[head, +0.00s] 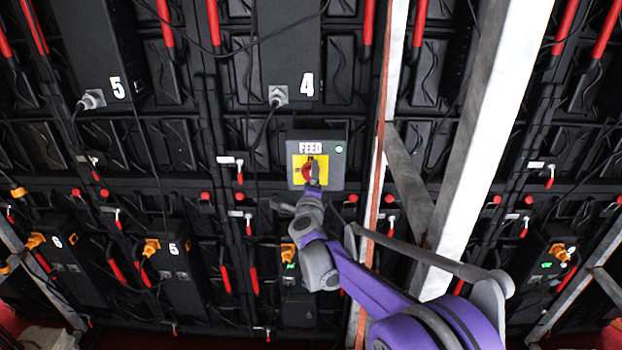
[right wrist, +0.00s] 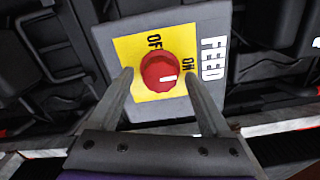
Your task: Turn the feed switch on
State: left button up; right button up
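The feed switch is a grey box (head: 332,178) with a yellow plate and a red round knob (right wrist: 160,72), labelled FEED. In the right wrist view the knob's white mark points right, toward the word ON; the word OFF is at the plate's top. A small lamp (head: 339,149) on the box glows green. My right gripper (right wrist: 157,78) is open, with one finger on each side of the knob and a visible gap to it. It also reaches the box in the head view (head: 313,172), partly covering the knob. My left gripper is not in view.
A black unit marked 4 (head: 290,45) hangs above the switch, with a plugged cable running down beside the box. A white slanted beam (head: 480,150) and a thin upright post (head: 378,150) stand to the right, near my right arm. Black panels with red handles fill the wall.

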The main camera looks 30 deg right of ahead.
jog(key=shift+s, duration=0.1)
jog(key=b+v, duration=0.1)
jog(key=v, duration=0.9)
jog(key=shift+s, duration=0.25)
jog(key=shift+a, duration=0.2)
jog(key=s+a+f+n+g+y, duration=0.1)
jog(key=s+a+f+n+y, duration=0.25)
jog(key=a+n+y, duration=0.4)
jog(key=s+a+f+n+y, duration=0.2)
jog(key=s+a+n+y, duration=0.25)
jog(key=a+n, duration=0.45)
jog(key=s+f+n+g+h, duration=0.1)
jog(key=s+f+n+g, duration=0.3)
jog(key=s+f, duration=0.3)
jog(key=s+d+f+n+g+h, duration=0.1)
jog(key=s+f+n+g, duration=0.3)
jog(key=s, duration=1)
notch_tip(320, 180, down, 4)
jog(key=n, duration=0.3)
jog(key=shift+d+r+g, duration=0.15)
jog(key=shift+r+g, duration=0.1)
jog(key=shift+g, duration=0.15)
